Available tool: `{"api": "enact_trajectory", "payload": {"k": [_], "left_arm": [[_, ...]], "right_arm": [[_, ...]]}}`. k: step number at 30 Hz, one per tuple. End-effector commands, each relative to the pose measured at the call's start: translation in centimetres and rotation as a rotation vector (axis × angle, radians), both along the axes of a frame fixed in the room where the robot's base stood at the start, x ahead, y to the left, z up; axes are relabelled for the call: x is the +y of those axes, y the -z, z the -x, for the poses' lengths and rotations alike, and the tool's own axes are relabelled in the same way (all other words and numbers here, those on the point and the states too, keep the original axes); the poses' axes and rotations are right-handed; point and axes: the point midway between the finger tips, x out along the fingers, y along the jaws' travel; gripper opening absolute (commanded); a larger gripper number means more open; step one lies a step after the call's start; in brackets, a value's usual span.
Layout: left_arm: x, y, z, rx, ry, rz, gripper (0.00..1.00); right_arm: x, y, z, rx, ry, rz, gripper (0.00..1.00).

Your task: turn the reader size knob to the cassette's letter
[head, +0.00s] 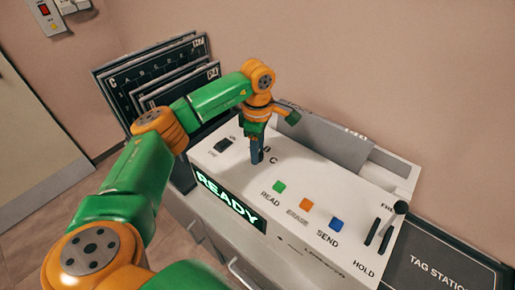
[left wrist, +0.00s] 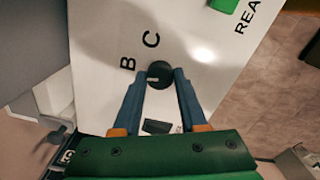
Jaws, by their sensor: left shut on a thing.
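The white reader (head: 318,205) has a lit READY display (head: 228,202). My left gripper (head: 257,158) points down at its top, near a letter C; the fingers hide the knob in the head view. In the left wrist view the round black size knob (left wrist: 159,74) sits between the tips of my left gripper (left wrist: 160,80), which is shut on it. A pale mark on the knob points left, roughly towards the B side. Letters B (left wrist: 127,63) and C (left wrist: 151,39) are printed beside it. A grey plate (head: 325,138) stands behind the reader; its lettering is too small to read surely.
Green READ (head: 279,187), orange ERASE (head: 306,204) and blue SEND (head: 336,224) buttons lie right of the knob. A black-handled HOLD lever (head: 390,225) stands further right. Dark lettered panels (head: 120,82) lean at the back left. A dark tag station mat (head: 440,262) lies at right.

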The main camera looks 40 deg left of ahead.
Motion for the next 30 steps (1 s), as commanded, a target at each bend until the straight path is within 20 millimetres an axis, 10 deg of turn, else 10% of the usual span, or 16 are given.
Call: {"api": "enact_trajectory", "payload": {"k": [30], "left_arm": [[-0.03, 0.01, -0.01, -0.001, -0.768, 0.001, 0.0]], "right_arm": [[-0.07, -0.63, 0.02, 0.001, 0.0, 0.001, 0.54]]}}
